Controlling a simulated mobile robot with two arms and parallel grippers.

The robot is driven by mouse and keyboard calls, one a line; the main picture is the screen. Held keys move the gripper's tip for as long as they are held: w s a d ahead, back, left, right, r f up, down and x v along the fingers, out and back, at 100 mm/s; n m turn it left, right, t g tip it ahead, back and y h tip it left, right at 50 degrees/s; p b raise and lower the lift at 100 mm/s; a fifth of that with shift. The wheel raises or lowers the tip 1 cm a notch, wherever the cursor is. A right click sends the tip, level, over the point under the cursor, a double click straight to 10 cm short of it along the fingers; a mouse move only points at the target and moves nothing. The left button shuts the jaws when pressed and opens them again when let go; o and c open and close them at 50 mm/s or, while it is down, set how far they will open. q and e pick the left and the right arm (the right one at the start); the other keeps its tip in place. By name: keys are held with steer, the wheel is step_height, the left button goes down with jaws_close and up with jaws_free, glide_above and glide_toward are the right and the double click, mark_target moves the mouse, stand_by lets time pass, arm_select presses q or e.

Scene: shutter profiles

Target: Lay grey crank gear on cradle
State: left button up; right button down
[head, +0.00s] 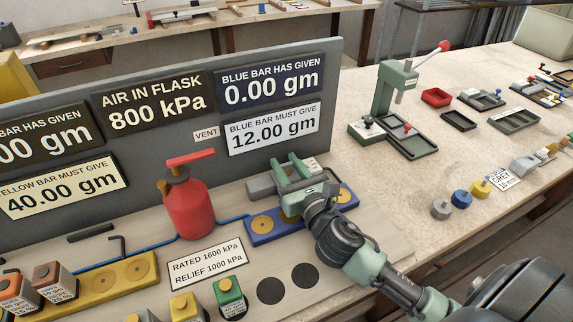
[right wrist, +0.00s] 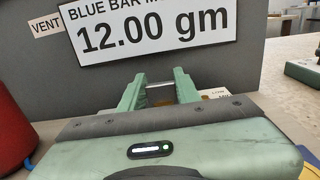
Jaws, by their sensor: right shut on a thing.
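My right gripper (head: 293,168) is shut above the blue bar (head: 262,230), in front of the grey panel. A small labelled piece (head: 311,163) shows at its fingers; a strip of its white label shows in the right wrist view (right wrist: 221,95). The gripper hides most of this piece, so I cannot tell its shape. A dark grey cylinder (head: 261,188) shows just left of the gripper. I cannot pick out a grey crank gear or a cradle for certain. Small grey parts (head: 440,209) and (head: 523,165) lie on the right bench. My left gripper is not in view.
A red flask (head: 190,205) stands left of the gripper. A yellow bar (head: 112,283) and several small canisters (head: 229,297) are at the front left. A green press (head: 390,95) and several trays (head: 515,120) stand on the right bench. The bench between them has free room.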

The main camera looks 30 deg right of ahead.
steer(key=c, duration=1)
jaws_free()
steer(key=s, duration=0.3)
steer(key=s+b, duration=0.1)
steer(key=s, duration=0.6)
steer(key=shift+s+a+b, duration=0.25)
steer(key=shift+a+b, duration=0.1)
steer(key=shift+b, duration=0.05)
steer(key=shift+s+r, duration=0.15)
steer(key=shift+s, duration=0.6)
